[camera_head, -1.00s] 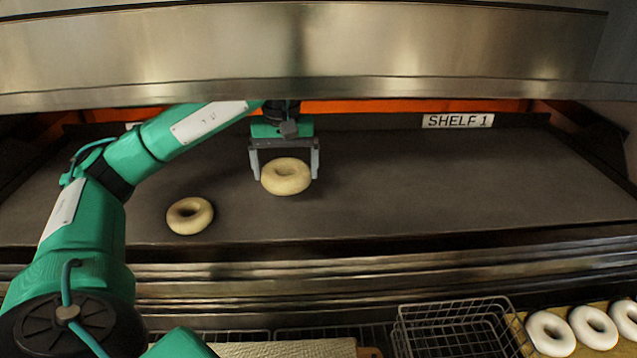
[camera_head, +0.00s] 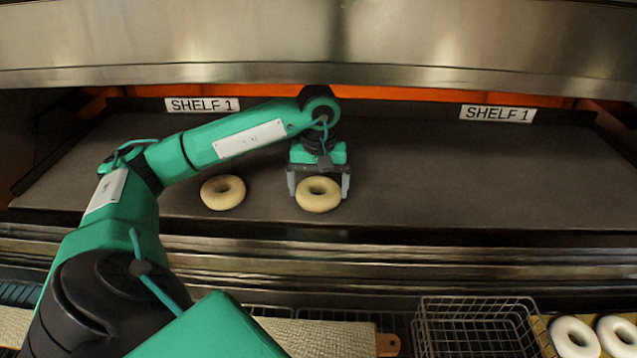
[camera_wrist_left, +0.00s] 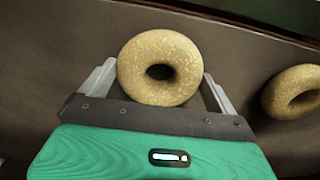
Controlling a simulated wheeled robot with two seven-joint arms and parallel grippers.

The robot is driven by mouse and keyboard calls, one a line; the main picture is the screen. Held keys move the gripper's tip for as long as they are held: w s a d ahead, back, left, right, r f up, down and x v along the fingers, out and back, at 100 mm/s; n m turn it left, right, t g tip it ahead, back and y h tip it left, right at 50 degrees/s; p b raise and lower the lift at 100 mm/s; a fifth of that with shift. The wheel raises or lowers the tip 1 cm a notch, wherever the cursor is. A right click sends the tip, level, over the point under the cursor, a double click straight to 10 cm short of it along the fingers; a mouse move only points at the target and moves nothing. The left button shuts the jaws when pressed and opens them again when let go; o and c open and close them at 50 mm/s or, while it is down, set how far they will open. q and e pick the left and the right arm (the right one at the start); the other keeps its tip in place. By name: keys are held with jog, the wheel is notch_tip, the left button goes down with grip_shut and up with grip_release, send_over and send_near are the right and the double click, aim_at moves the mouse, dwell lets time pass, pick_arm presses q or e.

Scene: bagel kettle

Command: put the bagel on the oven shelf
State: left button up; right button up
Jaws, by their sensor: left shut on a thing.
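A pale bagel (camera_head: 318,194) is between the fingers of my left gripper (camera_head: 318,188), over the dark oven shelf (camera_head: 470,190) close to its front edge. The left wrist view shows the same bagel (camera_wrist_left: 160,68) with a finger on each side, so the gripper is shut on it. I cannot tell whether the bagel touches the shelf. A second bagel (camera_head: 223,192) lies flat on the shelf to the left, apart from the gripper; it also shows at the right edge of the left wrist view (camera_wrist_left: 294,91). My right gripper is not in view.
A steel oven hood (camera_head: 420,40) hangs low above the shelf opening. "SHELF 1" labels (camera_head: 497,114) stand along the back. The shelf's right half is clear. Below the front edge are a wire basket (camera_head: 475,325), a pale board (camera_head: 330,338) and white bagels (camera_head: 574,338).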

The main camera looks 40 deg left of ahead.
pick_arm(q)
jog(key=shift+f, duration=0.15)
jog(key=shift+f, duration=0.2)
jog(key=o, duration=0.7)
jog(key=shift+r, duration=0.15)
